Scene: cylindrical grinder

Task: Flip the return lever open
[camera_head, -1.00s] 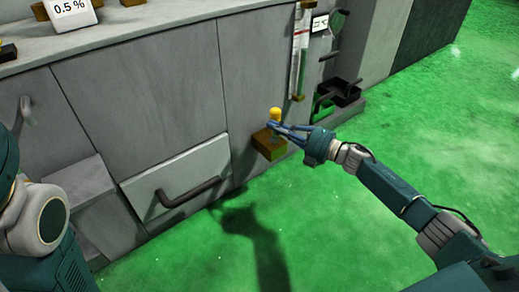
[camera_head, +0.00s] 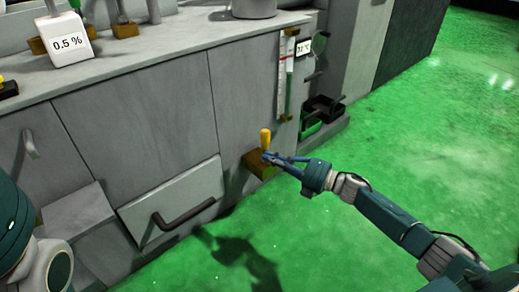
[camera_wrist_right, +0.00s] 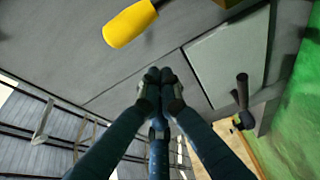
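The return lever has a yellow handle (camera_head: 266,138) that stands roughly upright above a brass-coloured block (camera_head: 257,166) low on the grey machine front. My right gripper (camera_head: 270,156) is in front of the block, at the foot of the yellow handle. In the right wrist view, the fingertips (camera_wrist_right: 160,76) are together with nothing visible between them. The yellow handle (camera_wrist_right: 130,24) lies beyond and left of the fingertips there, apart from them. I cannot tell whether the gripper touches the lever's shaft. My left gripper is out of view; part of my left arm shows at the left edge.
A drawer panel with a dark bar handle (camera_head: 183,215) is left of the lever. A vertical gauge (camera_head: 287,75) is above it, and a dark tray (camera_head: 323,108) with a green bin is to the right. A 0.5 % container (camera_head: 66,42) stands on top. The green floor (camera_head: 420,130) is open at right.

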